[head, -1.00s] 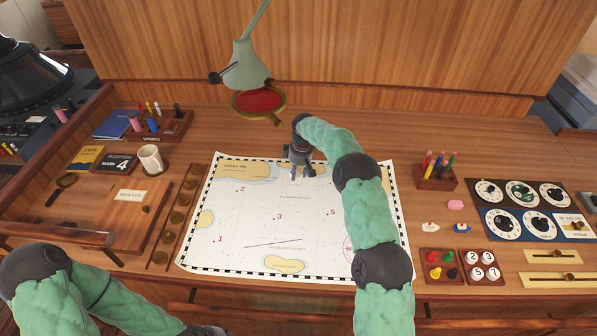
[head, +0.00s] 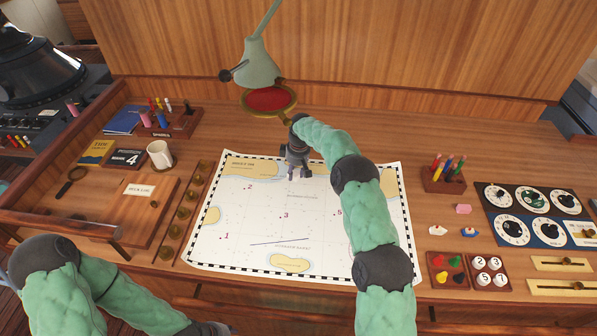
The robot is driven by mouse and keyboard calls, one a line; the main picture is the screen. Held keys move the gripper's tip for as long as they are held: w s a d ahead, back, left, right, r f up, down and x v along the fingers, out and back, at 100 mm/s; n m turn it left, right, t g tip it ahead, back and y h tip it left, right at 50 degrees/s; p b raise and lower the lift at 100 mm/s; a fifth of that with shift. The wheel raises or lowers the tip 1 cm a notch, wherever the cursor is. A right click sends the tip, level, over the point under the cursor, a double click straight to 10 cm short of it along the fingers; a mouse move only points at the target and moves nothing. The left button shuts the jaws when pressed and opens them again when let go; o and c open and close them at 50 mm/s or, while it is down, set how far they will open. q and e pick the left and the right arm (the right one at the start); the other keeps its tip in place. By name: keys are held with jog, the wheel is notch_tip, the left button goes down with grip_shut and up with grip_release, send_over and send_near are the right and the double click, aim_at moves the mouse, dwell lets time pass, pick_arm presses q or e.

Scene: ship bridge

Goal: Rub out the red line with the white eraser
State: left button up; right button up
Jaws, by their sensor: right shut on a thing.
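The white paper chart (head: 235,240) lies flat on the wooden desk. My right gripper (head: 297,174) points down at the chart's upper middle, beside the tan land patch at its top left. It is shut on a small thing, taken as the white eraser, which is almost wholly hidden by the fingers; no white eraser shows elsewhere. I cannot make out a red line; my right arm covers part of the chart's right side. A thin dark line (head: 280,240) shows on the lower middle. My left arm enters at the lower left, its fingertips out of frame.
A desk lamp (head: 257,66) hangs behind my right gripper. A mug (head: 160,154) and log board (head: 139,208) stand left of the chart. A pencil holder (head: 443,177), pink block (head: 463,209), small ship models (head: 438,230), token trays (head: 448,269) and dials (head: 533,200) stand right.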

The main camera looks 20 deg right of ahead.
aim_at(272, 179)
jog(key=shift+a+f, duration=0.1)
jog(key=shift+a, duration=0.45)
jog(key=shift+w, duration=0.1)
jog(key=shift+w+a, duration=0.15)
jog(key=shift+a, duration=0.45)
jog(key=shift+w+a, duration=0.15)
jog(key=shift+a, duration=0.45)
jog(key=shift+a, duration=0.1)
jog(key=shift+w+a, duration=0.15)
jog(key=shift+a, duration=0.45)
jog(key=shift+w+a, duration=0.15)
jog(key=shift+a, duration=0.4)
jog(key=shift+w+a, duration=0.15)
jog(key=shift+a, duration=0.45)
jog(key=shift+w+a, duration=0.15)
jog(key=shift+a, duration=0.45)
jog(key=shift+d, duration=0.1)
